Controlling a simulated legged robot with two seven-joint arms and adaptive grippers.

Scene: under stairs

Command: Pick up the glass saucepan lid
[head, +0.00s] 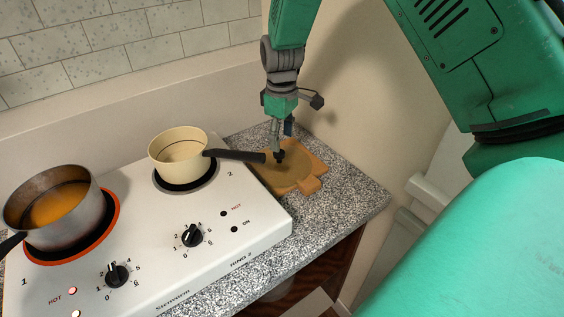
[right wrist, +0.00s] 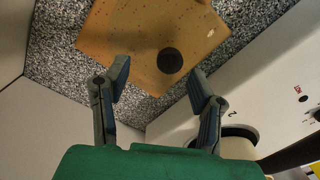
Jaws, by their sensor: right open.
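The glass saucepan lid (head: 290,176) lies on a wooden board (head: 311,184) at the back right corner of the counter. Its clear glass is hard to make out against the wood. Its round black knob shows in the right wrist view (right wrist: 170,61). My right gripper (head: 282,148) points down over the lid, close to the knob. In the right wrist view its two fingers (right wrist: 160,78) are apart, with the knob just beyond the gap between them. Nothing is held. My left gripper is not in view.
A cream saucepan (head: 180,150) stands on the back burner of the white hob (head: 150,225). Its black handle (head: 236,155) reaches over the board beside my right gripper. A steel pot (head: 60,215) with orange contents stands on the glowing front burner. Walls stand behind and to the right.

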